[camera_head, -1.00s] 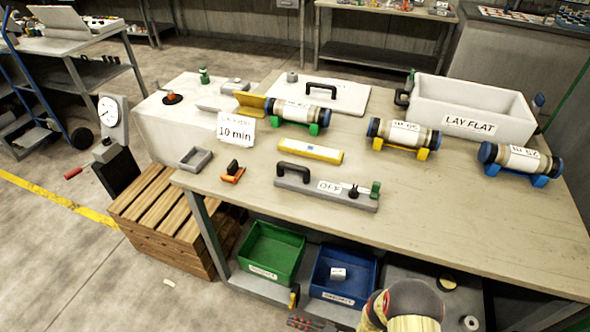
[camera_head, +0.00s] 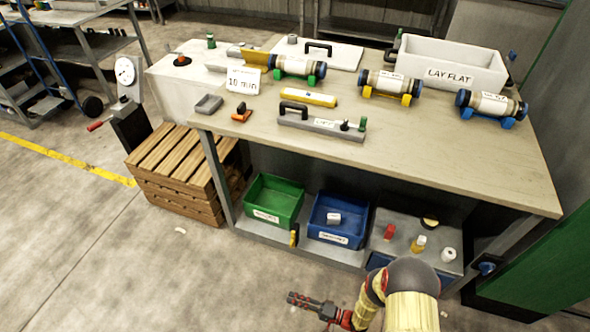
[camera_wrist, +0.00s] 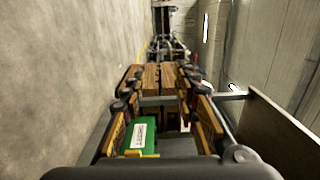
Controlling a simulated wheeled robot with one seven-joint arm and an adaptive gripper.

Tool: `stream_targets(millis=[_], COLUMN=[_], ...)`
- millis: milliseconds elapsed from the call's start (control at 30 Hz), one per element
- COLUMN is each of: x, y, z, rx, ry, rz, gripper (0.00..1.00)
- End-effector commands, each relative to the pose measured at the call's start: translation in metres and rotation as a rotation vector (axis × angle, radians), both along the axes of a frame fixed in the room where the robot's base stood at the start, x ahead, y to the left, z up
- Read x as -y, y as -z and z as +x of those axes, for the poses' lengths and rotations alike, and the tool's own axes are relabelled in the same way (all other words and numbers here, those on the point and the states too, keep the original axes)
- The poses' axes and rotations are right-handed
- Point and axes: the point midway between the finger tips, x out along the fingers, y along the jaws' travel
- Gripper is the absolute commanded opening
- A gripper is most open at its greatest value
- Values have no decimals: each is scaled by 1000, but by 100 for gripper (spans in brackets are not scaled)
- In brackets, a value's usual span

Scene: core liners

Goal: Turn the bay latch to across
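I cannot tell for sure which part is the bay latch. A small blue knob (camera_head: 487,268) on a dark mount sits under the right end of the bench and may be it; its turn angle is too small to read. My gripper (camera_head: 292,298) is low in front of the bench, pointing left, well apart from that knob and touching nothing. In the wrist view my gripper (camera_wrist: 160,80) has its two fingers spread with an empty gap. Through the gap show the wooden crate and the green bin, both farther off.
The bench (camera_head: 450,160) carries core liners on cradles and a white LAY FLAT tray (camera_head: 450,72). Below are a green bin (camera_head: 273,200), a blue bin (camera_head: 338,218) and a grey shelf (camera_head: 400,255) with small items. A wooden crate (camera_head: 180,165) stands left.

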Motion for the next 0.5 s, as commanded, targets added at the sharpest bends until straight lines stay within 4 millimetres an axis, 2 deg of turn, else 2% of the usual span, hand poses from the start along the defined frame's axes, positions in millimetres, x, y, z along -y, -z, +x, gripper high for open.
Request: stream_targets(millis=[133,267,367,500], x=[0,-2,-6,-14], y=[3,8,14,21], z=[1,-6,-22,-57], rx=[-75,-159,-252,-408], ry=[-2,-27,-64,-130], rz=[14,21,26,28], gripper=[30,30,30,30])
